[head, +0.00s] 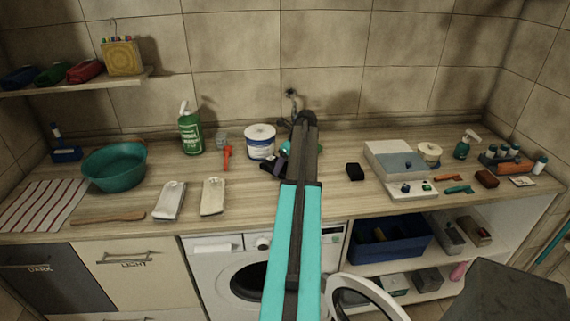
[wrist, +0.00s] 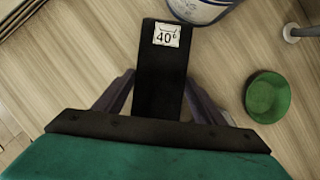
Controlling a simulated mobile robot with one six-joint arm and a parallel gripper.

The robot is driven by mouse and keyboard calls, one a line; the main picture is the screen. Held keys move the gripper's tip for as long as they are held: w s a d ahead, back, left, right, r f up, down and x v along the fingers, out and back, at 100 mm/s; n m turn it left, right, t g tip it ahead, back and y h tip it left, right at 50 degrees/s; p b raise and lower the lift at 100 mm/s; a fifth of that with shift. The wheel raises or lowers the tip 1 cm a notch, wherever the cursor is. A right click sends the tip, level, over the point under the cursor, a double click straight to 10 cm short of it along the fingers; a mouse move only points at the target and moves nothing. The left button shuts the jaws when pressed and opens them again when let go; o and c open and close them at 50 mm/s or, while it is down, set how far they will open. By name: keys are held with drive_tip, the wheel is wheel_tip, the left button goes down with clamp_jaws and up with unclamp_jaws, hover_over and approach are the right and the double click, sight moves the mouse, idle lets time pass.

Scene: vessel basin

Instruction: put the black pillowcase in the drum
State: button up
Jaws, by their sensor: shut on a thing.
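The black pillowcase (wrist: 160,75) is a narrow folded black strip with a white "40" care label, seen in the wrist view. My gripper (wrist: 158,92) is shut on it, with a finger on each side, over the wooden counter. In the head view my arm hides most of the gripper; only a dark part (head: 271,167) shows beside the white tub. The drum (head: 249,281) is the dark round opening of the white washing machine below the counter, partly covered by my arm. Its round door (head: 367,299) stands open to the right.
The white tub (head: 260,142) stands close to my gripper, and a green round thing (wrist: 267,97) lies to its right in the wrist view. A small black block (head: 355,171) and a grey-white box (head: 393,160) are farther right. The blue bin (head: 390,243) sits on the shelf below.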

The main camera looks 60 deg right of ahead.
drive_tip(key=o, duration=1.3)
drive_tip(key=shift+f, duration=0.1)
drive_tip(key=shift+o, duration=0.2)
drive_tip(key=shift+r, duration=0.2)
drive_tip(key=b+v, duration=0.3)
drive_tip(key=v, duration=0.9)
drive_tip(key=shift+w, duration=0.1)
